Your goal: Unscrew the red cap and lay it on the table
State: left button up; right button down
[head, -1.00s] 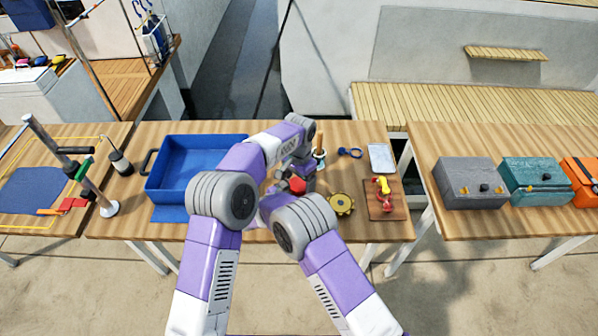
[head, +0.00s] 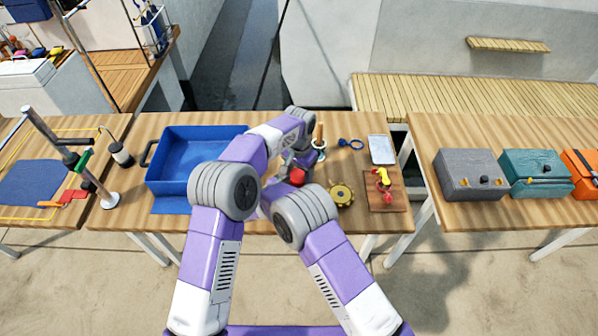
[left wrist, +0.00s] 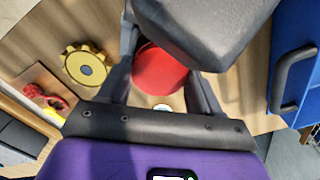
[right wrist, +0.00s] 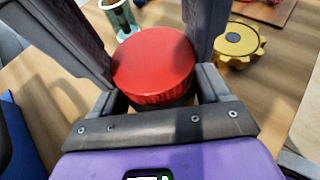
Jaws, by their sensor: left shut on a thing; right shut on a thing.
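The red cap (head: 297,177) is round with a ribbed side, near the middle of the table, partly hidden by my arms. It fills the middle of the right wrist view (right wrist: 155,65) and shows in the left wrist view (left wrist: 158,72). A dark body (right wrist: 180,100) shows just under it; most of that body is hidden. My left gripper (left wrist: 163,85) has its fingers on both sides of the cap and is shut on it. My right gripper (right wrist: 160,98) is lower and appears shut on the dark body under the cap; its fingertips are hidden.
A blue tray (head: 150,185) stands left on the table (head: 395,225). Right of the cap lie a yellow gear-like wheel (head: 341,195), a wooden board (head: 373,204) with red and yellow parts, a pale plate (head: 381,149) and a blue shackle (head: 350,144). Bare table lies around the wheel.

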pick_arm(q)
jog(key=n, duration=0.8)
jog(key=o, duration=1.1)
jog(key=shift+o, duration=0.4)
jog(key=shift+a, duration=0.1)
jog(key=shift+a, duration=0.15)
pick_arm(e)
jog(key=shift+d, duration=0.2)
